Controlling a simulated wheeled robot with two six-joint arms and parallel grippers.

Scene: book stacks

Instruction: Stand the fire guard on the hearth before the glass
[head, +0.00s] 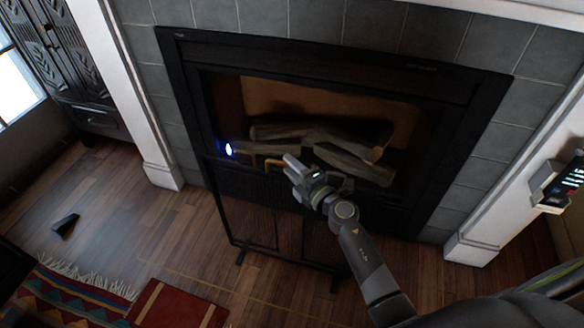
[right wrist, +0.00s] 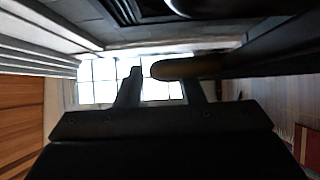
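The fire guard (head: 247,212) is a dark mesh screen standing on feet on the wooden floor, in front of the fireplace glass (head: 290,95). Its brass-coloured handle (head: 274,164) is at the top. My right gripper (head: 290,164) is right beside the handle, and its arm hides part of the guard's right side. In the right wrist view the fingers are apart, with a rounded dark-brown bar (right wrist: 185,69), seemingly the handle, across the right fingertip. A gap shows between the bar and the left finger. My left gripper is not in view.
Logs (head: 345,150) lie behind the glass within a black surround. White pillars (head: 160,172) flank it. A black wedge (head: 65,224) lies on the floor at left, near a fringed rug (head: 75,297) and a red mat (head: 178,306). Bare floor lies between.

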